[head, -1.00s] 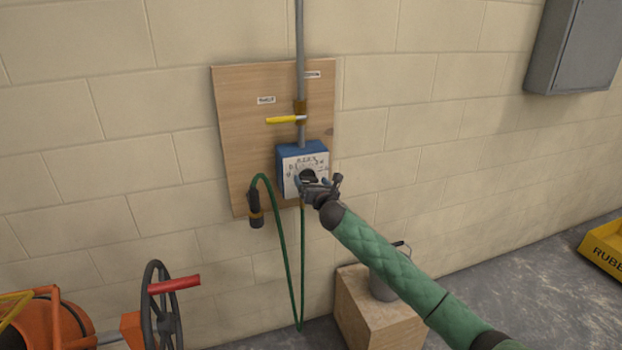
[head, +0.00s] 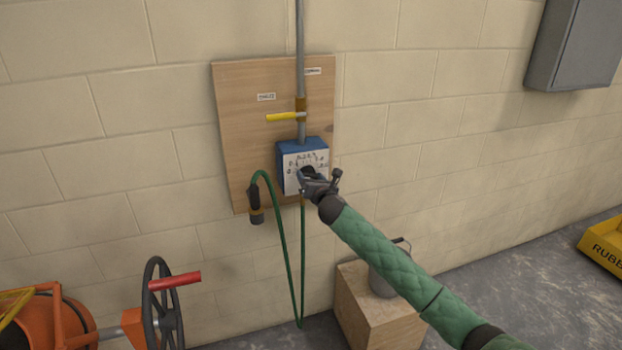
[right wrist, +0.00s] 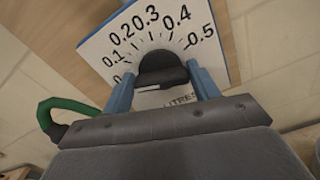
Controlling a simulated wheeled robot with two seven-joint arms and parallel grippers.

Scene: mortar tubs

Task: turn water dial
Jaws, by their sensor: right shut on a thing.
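The water dial is a black knob (right wrist: 162,70) on a white scale plate (right wrist: 115,45) marked 0.1 to 0.5, with the word LITRES partly hidden below the knob. The plate is the front of a blue box (head: 303,146) on a wooden board. My right gripper (head: 308,177) is at the box front. In the right wrist view its two blue fingers (right wrist: 163,88) sit on either side of the knob, shut on it. A white mark shows on the knob's lower left part. My left gripper is not in view.
A yellow valve lever (head: 283,117) sits on the grey pipe above the box. A green hose (head: 285,240) with a black nozzle hangs at its left. A metal can (head: 383,280) stands on a wooden block (head: 372,315). An orange mixer with a handwheel (head: 163,305) is at lower left.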

